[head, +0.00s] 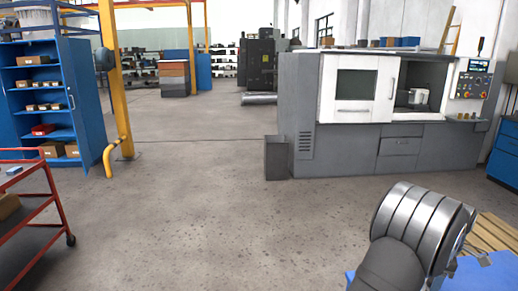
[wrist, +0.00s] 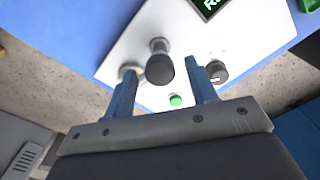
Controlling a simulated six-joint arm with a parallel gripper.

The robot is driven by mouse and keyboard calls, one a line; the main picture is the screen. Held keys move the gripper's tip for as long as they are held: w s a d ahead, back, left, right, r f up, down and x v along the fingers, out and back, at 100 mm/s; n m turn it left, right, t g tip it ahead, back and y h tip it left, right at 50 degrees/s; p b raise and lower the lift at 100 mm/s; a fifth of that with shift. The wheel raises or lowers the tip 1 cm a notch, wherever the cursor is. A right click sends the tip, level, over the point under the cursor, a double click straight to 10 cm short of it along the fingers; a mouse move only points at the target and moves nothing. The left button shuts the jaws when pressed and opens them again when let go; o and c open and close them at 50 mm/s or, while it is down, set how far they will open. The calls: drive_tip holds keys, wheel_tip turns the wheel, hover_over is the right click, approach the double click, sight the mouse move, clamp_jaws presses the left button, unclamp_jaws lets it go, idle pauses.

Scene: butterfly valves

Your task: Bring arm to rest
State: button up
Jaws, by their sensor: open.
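My gripper (wrist: 163,77) shows in the wrist view with its two blue fingers spread apart and nothing held between them. Beyond the fingers is a light grey panel (wrist: 122,52) on a blue surface (wrist: 60,25). A dark knob on a stalk (wrist: 159,68) appears between the fingertips; I cannot tell how far it is from them. A second dark knob (wrist: 217,71) is just right of the right fingertip. A green button (wrist: 175,100) lies lower between the fingers. A dark display with green letters (wrist: 210,6) is cut off at the top. My gripper is not visible in the head view.
In the head view, a grey and white machine (head: 345,150) stands at the right back. A blue cabinet (head: 90,105), yellow post (head: 115,85) and red cart (head: 35,215) are at the left. A wooden pallet (head: 497,232) is at lower right. The middle floor is clear.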

wheel_tip(320, 180, up, 17)
wheel_tip(320, 180, down, 17)
drive_tip(key=shift+f, duration=0.2)
drive_tip(key=shift+r+m, duration=0.25)
drive_tip(key=shift+m, duration=0.55)
drive_tip(key=m, duration=1)
drive_tip(key=shift+m, duration=2.2)
drive_tip(key=shift+o, duration=0.2)
